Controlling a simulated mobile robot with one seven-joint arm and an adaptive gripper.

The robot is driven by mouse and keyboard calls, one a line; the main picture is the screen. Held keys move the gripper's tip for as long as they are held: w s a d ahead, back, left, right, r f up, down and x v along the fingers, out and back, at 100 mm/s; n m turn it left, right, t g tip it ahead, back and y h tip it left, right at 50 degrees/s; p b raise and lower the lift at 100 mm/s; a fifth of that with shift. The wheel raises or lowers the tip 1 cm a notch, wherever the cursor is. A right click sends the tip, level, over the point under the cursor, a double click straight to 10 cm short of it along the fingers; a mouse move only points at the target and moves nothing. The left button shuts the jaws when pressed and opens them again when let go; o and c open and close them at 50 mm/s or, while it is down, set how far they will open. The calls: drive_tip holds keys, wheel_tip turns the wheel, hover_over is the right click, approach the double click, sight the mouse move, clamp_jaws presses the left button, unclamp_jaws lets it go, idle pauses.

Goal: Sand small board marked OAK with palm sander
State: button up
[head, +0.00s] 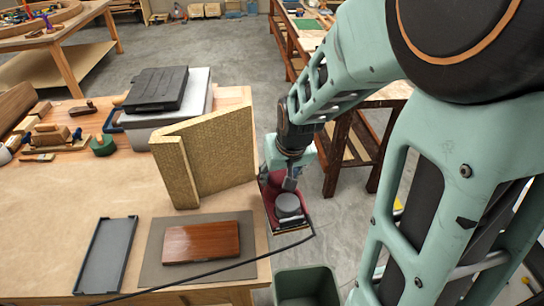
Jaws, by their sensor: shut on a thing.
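A small reddish-brown board (201,242) lies flat on a dark grey mat (153,262) near the front right of the workbench. No OAK marking can be read on it from here. The palm sander (288,206), dark red with a grey round top, is in my gripper (290,184). My gripper is shut on it and points down, to the right of the board and around the bench's right edge. The fingertips are partly hidden, and I cannot tell how high the sander is above the bench level.
A black cord (240,265) runs from the sander across the mat's front. A black tray (106,255) lies left of the mat. A folded yellowish panel (222,150) stands behind the board. A dark green bin (306,286) stands below, at the right.

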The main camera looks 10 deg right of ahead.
drive_tip(key=shift+w+a+n, duration=0.15)
drive_tip(key=shift+a+n, duration=0.6)
drive_tip(key=shift+n, duration=0.05)
drive_tip(key=s+a+r+n+g+y+b, duration=0.1)
drive_tip(key=s+a+n+g+y+b, duration=0.15)
drive_tip(key=a+n, duration=0.7)
drive_tip(key=s+a+r+n+g+y+b, duration=0.15)
drive_tip(key=s+a+n, duration=0.35)
drive_tip(key=a, duration=0.8)
wheel_tip(320, 180, down, 7)
drive_tip(key=w+b, duration=0.1)
drive_tip(key=b, duration=0.3)
drive_tip(key=shift+d+r+n, duration=0.15)
drive_tip(key=shift+n, duration=0.3)
drive_tip(key=shift+w+f, duration=0.1)
drive_tip(key=shift+f, duration=0.1)
drive_tip(key=shift+d+f+b, duration=0.15)
drive_tip(key=shift+d+b, duration=0.35)
drive_tip(key=shift+b, duration=0.1)
drive_tip(key=shift+d, duration=0.25)
